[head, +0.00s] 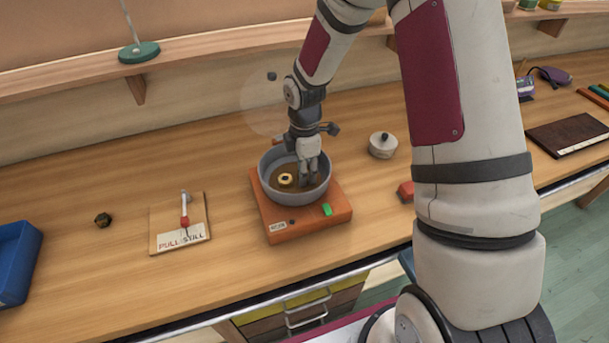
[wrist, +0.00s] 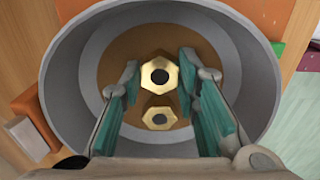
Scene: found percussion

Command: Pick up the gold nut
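A grey pan (head: 268,165) stands on an orange box (head: 334,207); the pan's wall also rings the wrist view (wrist: 62,85). A gold hexagonal nut (head: 286,180) with a dark hole lies on the pan's brown floor, left of my gripper in the head view. In the wrist view a larger gold nut (wrist: 146,76) shows near the fingertips, and a smaller gold hexagonal shape (wrist: 160,122) shows below it. I cannot tell which one the head view shows. My gripper (head: 308,183) reaches down into the pan, its teal-padded fingers (wrist: 160,70) apart, with nothing held.
The pan's wall surrounds my fingers closely. A lidded white pot (head: 383,145) and a red block (head: 406,191) stand right of the box. A labelled board (head: 163,222), a small dark nut (head: 103,219) and a blue bin (head: 17,262) are to the left.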

